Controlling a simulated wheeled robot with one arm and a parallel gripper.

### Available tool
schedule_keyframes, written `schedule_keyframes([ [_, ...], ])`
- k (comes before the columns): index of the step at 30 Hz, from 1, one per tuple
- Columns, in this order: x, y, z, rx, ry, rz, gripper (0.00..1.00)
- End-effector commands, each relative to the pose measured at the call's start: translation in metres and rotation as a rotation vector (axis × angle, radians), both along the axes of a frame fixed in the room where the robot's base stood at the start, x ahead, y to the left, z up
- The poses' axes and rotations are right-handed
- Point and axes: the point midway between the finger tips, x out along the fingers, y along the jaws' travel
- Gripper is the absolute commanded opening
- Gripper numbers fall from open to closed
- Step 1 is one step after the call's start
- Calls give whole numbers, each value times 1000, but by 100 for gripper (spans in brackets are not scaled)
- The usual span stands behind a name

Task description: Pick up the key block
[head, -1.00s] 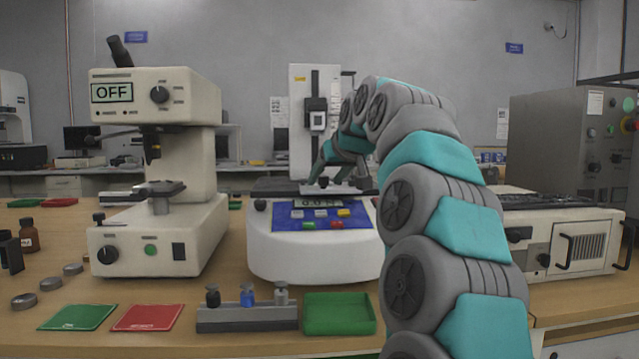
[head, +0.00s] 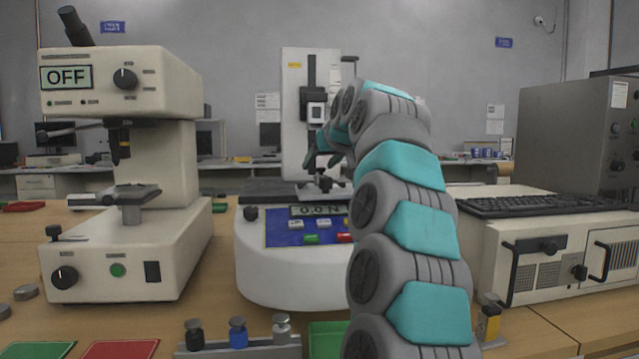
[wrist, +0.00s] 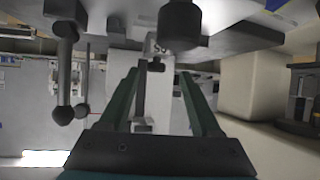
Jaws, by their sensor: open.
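I cannot surely make out a key block in either view. A small yellow and black item (head: 490,322) stands at the lower right, partly cut off by my arm; I cannot tell what it is. My gripper (head: 318,160) is at the white tester (head: 290,270), in front of its upright column and above its blue panel. In the wrist view my gripper (wrist: 160,76) shows two dark green fingers spread apart with nothing held between them. A dark rounded knob-like part (wrist: 180,25) hangs near the fingertips.
A cream microscope-like machine (head: 150,230) reading OFF stands at left. A rack (head: 240,347) with several small weights, a green tray (head: 328,340) and a red mat (head: 120,349) lie in front. A keyboard-topped cream unit (head: 560,250) and a grey cabinet (head: 570,135) stand at right.

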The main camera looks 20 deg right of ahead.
Motion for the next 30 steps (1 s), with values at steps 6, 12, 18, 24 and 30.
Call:
schedule_keyframes([
  [6, 13, -4, -12, 1, -3, 0, 64],
  [12, 34, -8, -28, -1, -2, 1, 64],
  [18, 41, -9, -32, -1, -3, 0, 64],
  [24, 41, -9, -32, -1, -3, 0, 54],
  [30, 41, -9, -32, -1, -3, 0, 32],
])
